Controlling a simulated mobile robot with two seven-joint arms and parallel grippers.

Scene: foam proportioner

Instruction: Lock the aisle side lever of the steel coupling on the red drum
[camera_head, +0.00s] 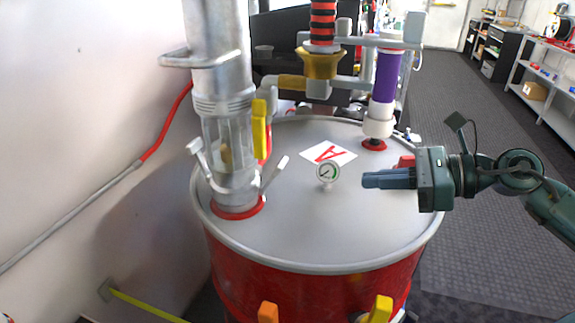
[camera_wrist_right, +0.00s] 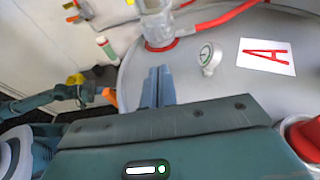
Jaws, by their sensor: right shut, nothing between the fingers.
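The steel coupling (camera_head: 236,190) stands on a red ring at the left of the red drum's (camera_head: 300,288) grey lid, below a clear sight tube. Its aisle side lever (camera_head: 274,172) sticks out up and to the right. The other lever (camera_head: 200,160) slants up and to the left. The coupling's lower part shows at the top of the right wrist view (camera_wrist_right: 158,28); I cannot make out the levers there. My right gripper (camera_head: 366,180) is shut and empty over the lid's right part, well right of the lever. My left arm's end (camera_wrist_right: 82,93) seems to show small in the wrist view.
A pressure gauge (camera_head: 328,173) stands on the lid between the coupling and my right gripper. A yellow handle (camera_head: 259,128) is above the coupling. A purple pipe (camera_head: 385,76) rises at the back right. The aisle floor (camera_head: 440,110) is clear.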

